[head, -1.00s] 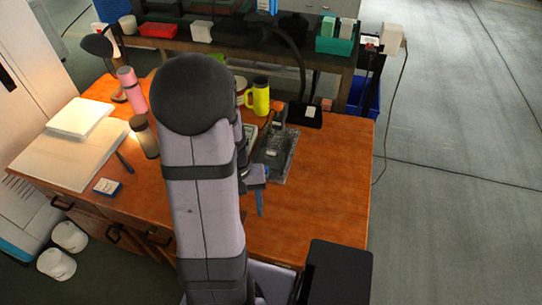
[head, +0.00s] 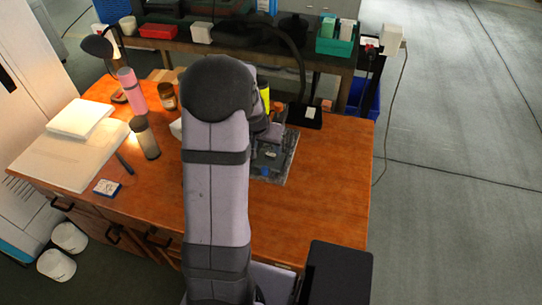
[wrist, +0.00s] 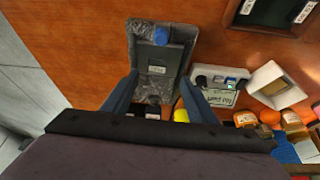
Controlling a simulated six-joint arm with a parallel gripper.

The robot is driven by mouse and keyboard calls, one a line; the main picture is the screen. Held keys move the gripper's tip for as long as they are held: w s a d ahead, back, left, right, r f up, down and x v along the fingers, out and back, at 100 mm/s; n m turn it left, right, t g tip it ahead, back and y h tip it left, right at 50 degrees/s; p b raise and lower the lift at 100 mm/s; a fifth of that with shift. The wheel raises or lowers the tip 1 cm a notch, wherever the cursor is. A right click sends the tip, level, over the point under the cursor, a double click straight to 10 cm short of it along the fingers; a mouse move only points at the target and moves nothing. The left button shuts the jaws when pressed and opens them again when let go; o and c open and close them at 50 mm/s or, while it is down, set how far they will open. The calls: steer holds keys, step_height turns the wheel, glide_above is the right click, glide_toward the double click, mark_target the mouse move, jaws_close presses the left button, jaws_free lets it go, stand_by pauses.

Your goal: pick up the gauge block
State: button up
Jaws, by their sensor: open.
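In the wrist view, my gripper (wrist: 158,76) is open and empty, its two blue-grey fingers spread over a mottled grey tray (wrist: 139,35). The tray holds a dark rectangular piece (wrist: 162,53) with a small white label, and a blue cylinder (wrist: 161,36) at its upper end. To the right, a labelled plate (wrist: 222,98) has several small grey and dark pieces (wrist: 207,82) along its edge. I cannot tell which piece is the gauge block. In the head view, the tray (head: 288,161) lies right of my arm, which hides most of my gripper.
In the head view, a pink bottle (head: 132,90), a brown jar (head: 167,97) and a grey cup (head: 145,140) stand left. The table's right front is bare.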

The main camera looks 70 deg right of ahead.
mark_target(271, 155)
steer(key=shift+s+p+x, duration=0.15)
steer(key=shift+p+x, duration=0.25)
steer(key=shift+x, duration=1.3)
steer(key=shift+s+p+x, duration=0.15)
steer(key=shift+p+x, duration=0.2)
steer(key=shift+x, duration=1.3)
steer(key=c, duration=1.2)
steer(key=shift+r, duration=0.1)
step_height(271, 155, up, 10)
